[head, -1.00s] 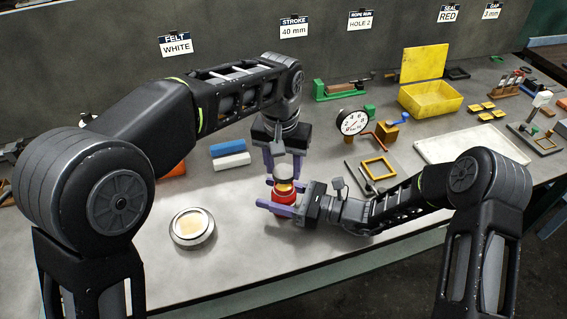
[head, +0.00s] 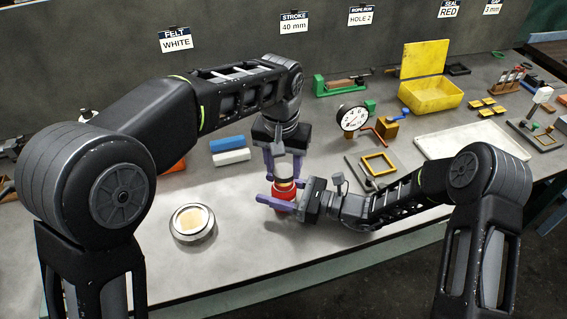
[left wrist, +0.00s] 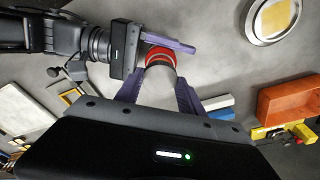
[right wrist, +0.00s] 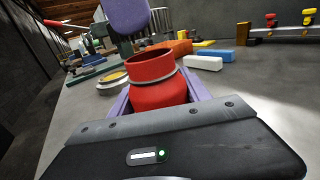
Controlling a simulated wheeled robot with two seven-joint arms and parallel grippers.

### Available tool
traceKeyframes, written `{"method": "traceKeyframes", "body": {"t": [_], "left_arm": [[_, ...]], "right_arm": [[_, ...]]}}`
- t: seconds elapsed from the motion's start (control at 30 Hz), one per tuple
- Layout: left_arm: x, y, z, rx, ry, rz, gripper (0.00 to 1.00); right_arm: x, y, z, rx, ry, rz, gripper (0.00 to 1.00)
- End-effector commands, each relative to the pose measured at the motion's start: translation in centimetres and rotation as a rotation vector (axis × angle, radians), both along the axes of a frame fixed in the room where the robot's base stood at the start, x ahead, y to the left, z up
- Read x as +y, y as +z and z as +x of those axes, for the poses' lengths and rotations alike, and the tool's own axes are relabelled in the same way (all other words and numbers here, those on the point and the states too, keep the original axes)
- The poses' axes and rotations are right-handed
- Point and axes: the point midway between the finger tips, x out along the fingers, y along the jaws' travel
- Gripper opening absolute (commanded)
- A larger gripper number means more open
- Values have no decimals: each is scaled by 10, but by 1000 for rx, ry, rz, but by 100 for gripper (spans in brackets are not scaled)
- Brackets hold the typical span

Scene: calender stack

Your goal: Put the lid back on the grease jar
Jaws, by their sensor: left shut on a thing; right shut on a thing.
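My left gripper (head: 285,172) points down and is shut on a pale cylinder (left wrist: 157,88), straight above a red jar-like piece (head: 283,191). My right gripper (head: 272,197) comes in from the right, shut around that red piece. In the right wrist view the red piece (right wrist: 155,88) stands between my fingers, with a round rim and a lighter band around it. In the left wrist view the cylinder's far end meets or overlaps it; whether they touch I cannot tell. A round silver-rimmed tin (head: 193,222) with a yellowish face lies apart on the bench to the left.
Blue (head: 227,143) and white (head: 231,156) blocks lie behind the grippers. A dial gauge (head: 353,117), a yellow frame (head: 378,164) and a pale tray (head: 440,142) are to the right. The bench is clear around the tin and along the front edge.

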Motion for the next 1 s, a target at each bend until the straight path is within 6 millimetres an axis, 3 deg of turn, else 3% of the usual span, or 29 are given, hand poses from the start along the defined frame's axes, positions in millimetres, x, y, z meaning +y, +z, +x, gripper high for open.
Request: {"method": "traceKeyframes", "body": {"t": [0.3,1.0], "left_arm": [[0,-14,0,0,0,0,3],[0,-14,0,0,0,0,3]], "right_arm": [[0,0,0,0,0,0,0],[0,0,0,0,0,0,0]]}}
